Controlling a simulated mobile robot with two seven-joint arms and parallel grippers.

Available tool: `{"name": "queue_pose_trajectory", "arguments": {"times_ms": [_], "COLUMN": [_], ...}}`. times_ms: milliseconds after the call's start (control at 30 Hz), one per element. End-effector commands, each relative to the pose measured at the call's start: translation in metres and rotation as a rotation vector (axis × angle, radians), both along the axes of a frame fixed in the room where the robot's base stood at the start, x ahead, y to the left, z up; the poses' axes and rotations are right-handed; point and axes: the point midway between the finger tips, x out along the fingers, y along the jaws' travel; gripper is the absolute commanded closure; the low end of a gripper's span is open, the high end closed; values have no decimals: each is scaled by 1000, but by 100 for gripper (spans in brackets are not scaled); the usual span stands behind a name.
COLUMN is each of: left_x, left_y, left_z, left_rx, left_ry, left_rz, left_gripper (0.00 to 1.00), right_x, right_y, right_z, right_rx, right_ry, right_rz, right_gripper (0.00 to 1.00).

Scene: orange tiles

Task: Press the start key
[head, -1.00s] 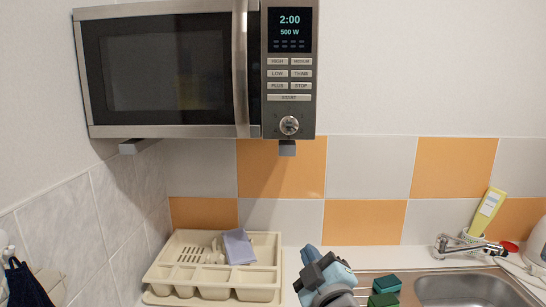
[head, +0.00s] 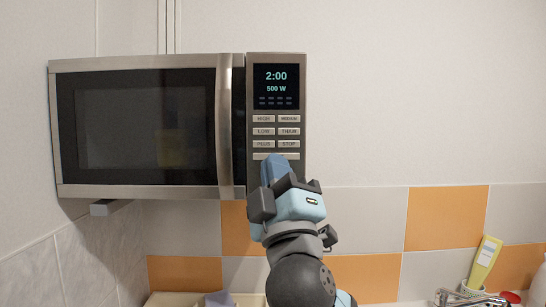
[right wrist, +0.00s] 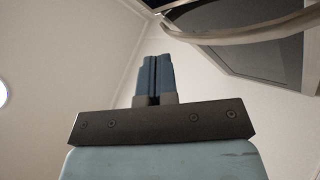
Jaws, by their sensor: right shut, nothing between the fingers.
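The microwave (head: 140,190) hangs on the wall in the head view with its door shut. Its display (head: 276,86) reads 2:00 and 500 W. The start key (head: 292,156) is the wide key below the plus and stop keys, partly covered by my right gripper (head: 275,163). The gripper points up at the panel, its blue fingertips over the middle of that key. I cannot tell whether they touch it. In the right wrist view the fingers (right wrist: 155,75) are together and hold nothing. The knob is hidden behind my gripper. My left gripper is out of view.
A bracket (head: 110,207) sticks out under the microwave. The microwave handle (head: 224,125) stands out just left of the panel. The wall right of the microwave is clear.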

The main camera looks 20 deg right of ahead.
Motion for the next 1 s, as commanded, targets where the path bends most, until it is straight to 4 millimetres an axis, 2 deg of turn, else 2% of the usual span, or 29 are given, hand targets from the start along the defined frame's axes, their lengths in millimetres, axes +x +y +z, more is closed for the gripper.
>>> {"name": "queue_pose_trajectory", "arguments": {"times_ms": [300, 800, 1000], "left_x": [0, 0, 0], "left_y": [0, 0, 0], "left_z": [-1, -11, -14], "left_rx": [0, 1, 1], "left_ry": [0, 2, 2], "left_rz": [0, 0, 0], "left_gripper": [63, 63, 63], "right_x": [7, 70, 82], "right_y": [-2, -20, -23], "right_z": [-1, -3, -1], "right_rx": [0, 0, 0], "right_ry": [1, 1, 1], "right_rz": [0, 0, 1], "right_gripper": [100, 100, 100]}}
